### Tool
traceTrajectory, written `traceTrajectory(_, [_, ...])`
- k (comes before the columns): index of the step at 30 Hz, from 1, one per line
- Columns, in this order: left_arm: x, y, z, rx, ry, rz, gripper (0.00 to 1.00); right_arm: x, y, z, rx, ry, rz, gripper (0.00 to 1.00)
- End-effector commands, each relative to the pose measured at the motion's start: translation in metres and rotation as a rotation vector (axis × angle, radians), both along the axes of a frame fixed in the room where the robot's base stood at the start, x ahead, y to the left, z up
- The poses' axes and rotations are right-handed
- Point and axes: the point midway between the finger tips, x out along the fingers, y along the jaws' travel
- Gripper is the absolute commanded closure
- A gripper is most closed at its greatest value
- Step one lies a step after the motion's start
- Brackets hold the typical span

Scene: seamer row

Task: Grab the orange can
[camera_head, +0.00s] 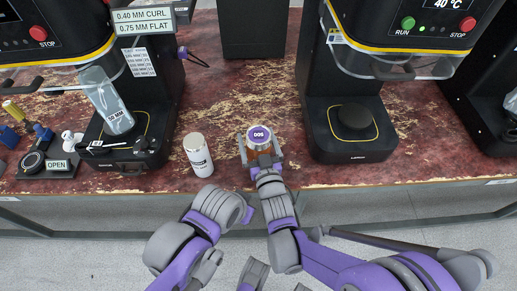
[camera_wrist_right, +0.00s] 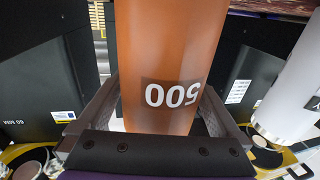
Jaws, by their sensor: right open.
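The orange can (camera_head: 261,147) stands upright near the front edge of the red counter, with a pale top and a round purple label. My right gripper (camera_head: 260,149) is open, with one finger on each side of the can. In the right wrist view the orange can (camera_wrist_right: 170,62) shows a dark "500" label, upside down. It stands between the spread fingers of my right gripper (camera_wrist_right: 160,105); I cannot tell whether either finger touches it. My left arm is folded at the lower left of the head view, and its jaws are not visible.
A white can (camera_head: 198,155) stands just left of the right gripper. Black seaming machines (camera_head: 352,125) and (camera_head: 135,140) flank the spot. A clear cup (camera_head: 107,100) rests tilted at the left machine. The worn counter (camera_head: 245,85) behind the orange can is clear up to a black box (camera_head: 253,30).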

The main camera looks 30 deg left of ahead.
Motion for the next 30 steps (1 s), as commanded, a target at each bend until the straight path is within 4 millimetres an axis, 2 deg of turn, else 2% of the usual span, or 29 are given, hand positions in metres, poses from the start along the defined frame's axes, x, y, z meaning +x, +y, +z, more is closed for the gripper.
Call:
traceTrajectory(9, [0.0, 0.0, 0.0, 0.0, 0.0, 0.0, 1.0, 0.0048, 0.0044, -0.0004, 0.001, 0.001, 0.0, 0.0])
traceTrajectory(25, [0.0, 0.0, 0.0, 0.0, 0.0, 0.0, 1.0, 0.0045, 0.0041, -0.0003, 0.0, 0.0, 0.0, 0.95])
traceTrajectory(26, [0.0, 0.0, 0.0, 0.0, 0.0, 0.0, 1.0, 0.0045, 0.0041, -0.0004, -0.001, 0.001, 0.0, 1.0])
traceTrajectory(30, [0.0, 0.0, 0.0, 0.0, 0.0, 0.0, 1.0, 0.0045, 0.0041, 0.0004, 0.001, -0.001, 0.0, 1.0])
